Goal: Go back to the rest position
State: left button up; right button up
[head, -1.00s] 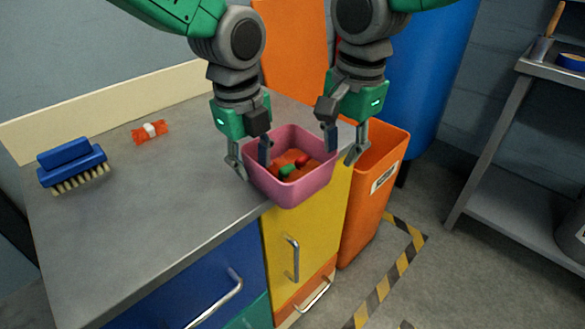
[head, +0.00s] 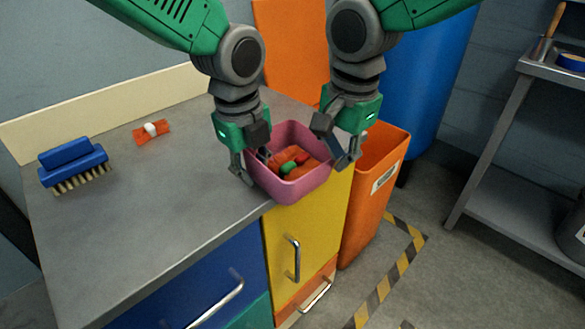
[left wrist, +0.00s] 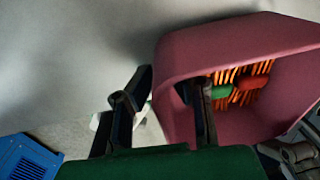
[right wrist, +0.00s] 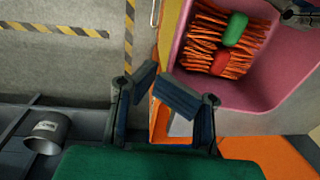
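A pink bin (head: 312,183) at the counter's right corner holds orange stick bundles (right wrist: 207,35) with red and green middles. I cannot tell how fully the counter supports it. My left gripper (head: 252,167) is open at the bin's left side. In the left wrist view its fingers (left wrist: 172,88) are apart, one outside the pink wall and one on the inner side. My right gripper (head: 346,163) is at the bin's right corner. In the right wrist view its fingertips (right wrist: 157,82) are angled together, nearly touching, with nothing visible between them.
A blue brush (head: 72,160) and an orange bundle with a white middle (head: 151,131) lie on the grey counter (head: 150,220). An orange waste bin (head: 375,210) stands right of the cabinet. A metal shelf (head: 520,190) is at far right. The counter's middle is clear.

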pick_arm(q)
jog(key=o, duration=1)
jog(key=shift+a, duration=0.25)
pick_arm(e)
jog(key=o, duration=1.1)
jog(key=shift+a, duration=0.25)
jog(key=shift+o, duration=0.2)
jog(key=shift+a, duration=0.1)
pick_arm(q)
jog(key=shift+d, duration=0.1)
pick_arm(e)
jog(key=shift+d, duration=0.2)
